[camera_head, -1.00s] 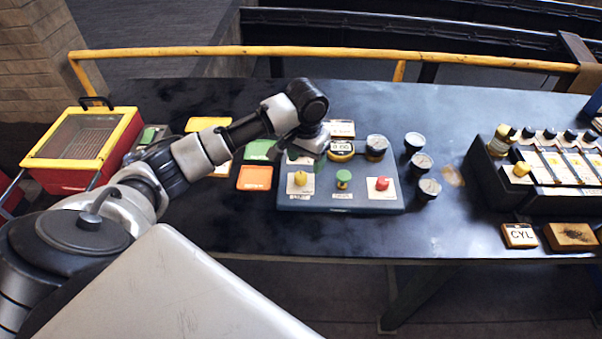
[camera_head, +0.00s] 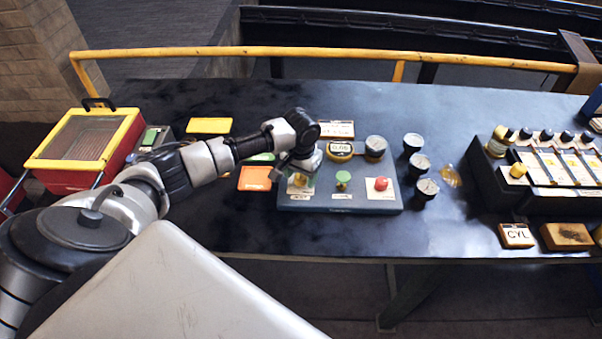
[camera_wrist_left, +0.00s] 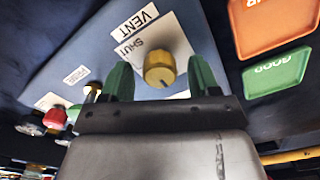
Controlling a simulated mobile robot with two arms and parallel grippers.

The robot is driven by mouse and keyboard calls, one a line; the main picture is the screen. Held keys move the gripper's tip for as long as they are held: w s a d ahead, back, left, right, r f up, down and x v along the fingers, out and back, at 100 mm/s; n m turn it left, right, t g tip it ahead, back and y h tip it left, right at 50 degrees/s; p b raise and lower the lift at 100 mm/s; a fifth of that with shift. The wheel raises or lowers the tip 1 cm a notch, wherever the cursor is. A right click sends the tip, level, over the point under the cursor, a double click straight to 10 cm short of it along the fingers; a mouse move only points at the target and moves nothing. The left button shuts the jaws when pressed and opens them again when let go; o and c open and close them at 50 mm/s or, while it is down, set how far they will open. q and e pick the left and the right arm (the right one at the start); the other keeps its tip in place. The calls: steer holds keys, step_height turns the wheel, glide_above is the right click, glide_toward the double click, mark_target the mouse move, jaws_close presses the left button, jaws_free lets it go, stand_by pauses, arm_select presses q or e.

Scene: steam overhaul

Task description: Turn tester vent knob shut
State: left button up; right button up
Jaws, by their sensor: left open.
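The tester (camera_head: 340,205) is a blue-grey panel on the dark bench with yellow, green and red knobs. The yellow vent knob (camera_wrist_left: 159,70) stands on a white plate marked VENT and SHUT in the left wrist view. My left gripper (camera_wrist_left: 160,78) is open, with its green fingers on either side of the vent knob; I cannot tell whether they touch it. The green knob (camera_head: 343,177) and red knob (camera_head: 381,184) are clear to the right. My right gripper is not in view.
A round display (camera_head: 339,149) and a gauge (camera_head: 376,146) sit at the tester's back. Several loose gauges (camera_head: 420,164) stand to its right. An orange tray (camera_head: 255,178) lies left. A rack (camera_head: 545,170) and CYL block (camera_head: 516,235) are at the right.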

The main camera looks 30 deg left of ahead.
arm_select(q)
steer(key=c, duration=0.9)
